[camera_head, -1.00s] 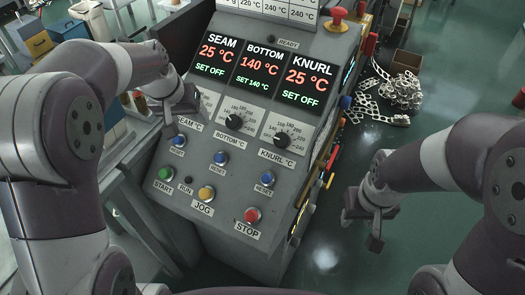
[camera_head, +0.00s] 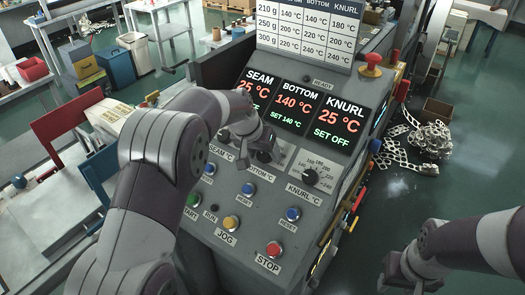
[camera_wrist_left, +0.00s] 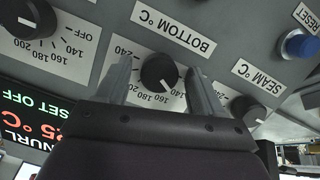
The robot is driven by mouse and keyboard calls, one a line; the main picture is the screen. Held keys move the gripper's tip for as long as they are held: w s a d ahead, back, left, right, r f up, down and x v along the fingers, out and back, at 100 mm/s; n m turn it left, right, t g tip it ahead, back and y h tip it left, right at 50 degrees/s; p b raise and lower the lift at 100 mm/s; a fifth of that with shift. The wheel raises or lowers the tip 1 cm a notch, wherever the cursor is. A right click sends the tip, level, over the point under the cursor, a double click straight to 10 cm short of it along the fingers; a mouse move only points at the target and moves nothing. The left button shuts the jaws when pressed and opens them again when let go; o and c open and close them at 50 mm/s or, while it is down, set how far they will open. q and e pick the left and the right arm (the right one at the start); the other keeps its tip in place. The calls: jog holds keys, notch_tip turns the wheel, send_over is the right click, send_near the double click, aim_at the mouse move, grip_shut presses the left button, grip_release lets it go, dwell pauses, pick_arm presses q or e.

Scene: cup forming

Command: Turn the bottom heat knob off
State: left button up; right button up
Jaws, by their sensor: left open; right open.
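The bottom heat knob (camera_wrist_left: 160,72) is a round black dial with a white pointer, above the BOTTOM °C label in the head view. Its pointer is near 140. The BOTTOM display (camera_head: 293,105) reads 140 °C and SET 140 °C. My left gripper (camera_wrist_left: 162,85) is open, with one finger on each side of the knob. I cannot tell whether the fingers touch it. In the head view my left gripper (camera_head: 258,148) partly covers the bottom dial and hides the seam dial. My right gripper (camera_head: 402,278) is empty and open, off to the right of the panel.
The knurl knob (camera_head: 310,176) is right of the bottom one. The seam knob (camera_wrist_left: 246,108) is close to my left finger pair in the wrist view. Reset buttons (camera_head: 248,189) and a red stop button (camera_head: 273,249) are below. A red emergency knob (camera_head: 372,62) stands above.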

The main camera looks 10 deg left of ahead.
pick_arm(q)
jog(key=shift+s, duration=0.1)
jog(key=c, duration=1.1)
jog(key=shift+o, duration=0.2)
jog(key=shift+r, duration=0.1)
jog(key=shift+n+h, duration=0.6)
jog(key=shift+n, duration=2.1)
jog(key=o, duration=1.1)
jog(key=shift+c, duration=0.2)
jog(key=shift+a, duration=0.1)
